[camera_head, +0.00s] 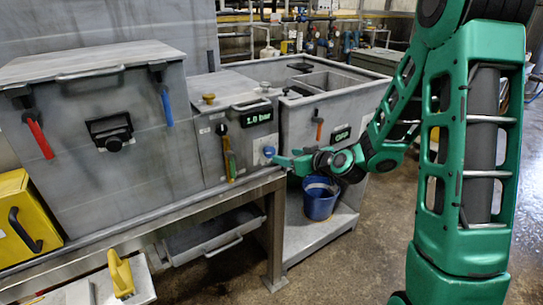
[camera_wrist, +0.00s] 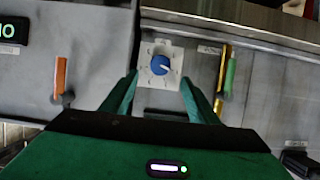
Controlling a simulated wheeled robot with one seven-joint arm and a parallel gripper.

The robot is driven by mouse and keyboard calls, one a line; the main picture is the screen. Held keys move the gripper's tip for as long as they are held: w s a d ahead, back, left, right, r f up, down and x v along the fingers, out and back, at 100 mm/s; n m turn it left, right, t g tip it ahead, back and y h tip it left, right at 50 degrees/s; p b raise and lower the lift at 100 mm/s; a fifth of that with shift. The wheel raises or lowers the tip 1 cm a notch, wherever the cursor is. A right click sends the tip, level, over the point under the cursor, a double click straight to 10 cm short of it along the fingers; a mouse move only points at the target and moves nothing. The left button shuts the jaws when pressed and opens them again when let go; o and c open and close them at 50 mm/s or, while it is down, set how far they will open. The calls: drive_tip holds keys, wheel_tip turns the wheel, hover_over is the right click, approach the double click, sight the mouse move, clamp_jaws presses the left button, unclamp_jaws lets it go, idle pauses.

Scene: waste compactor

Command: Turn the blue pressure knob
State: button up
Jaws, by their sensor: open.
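The blue pressure knob (camera_wrist: 162,65) sits on a pale square plate in the wrist view, with a white pointer mark on its face. In the head view the knob (camera_head: 269,151) is on the right part of the front of the middle grey box, below a display reading "1.0 bar" (camera_head: 257,117). My gripper (camera_wrist: 158,80) is open, with one green finger on each side of the knob's plate. In the head view my gripper (camera_head: 277,158) reaches left to the knob. I cannot tell whether the fingers touch it.
An orange handle (camera_wrist: 60,75) and yellow and green handles (camera_wrist: 226,75) flank the plate in the wrist view. A blue bucket (camera_head: 319,201) stands below my arm. A red lever (camera_head: 40,138) and a blue lever (camera_head: 166,106) are on the left box. Open floor lies at right.

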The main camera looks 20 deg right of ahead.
sight(271, 153)
drive_tip(key=x, duration=1)
drive_tip(key=shift+f, duration=0.1)
drive_tip(key=c, duration=1)
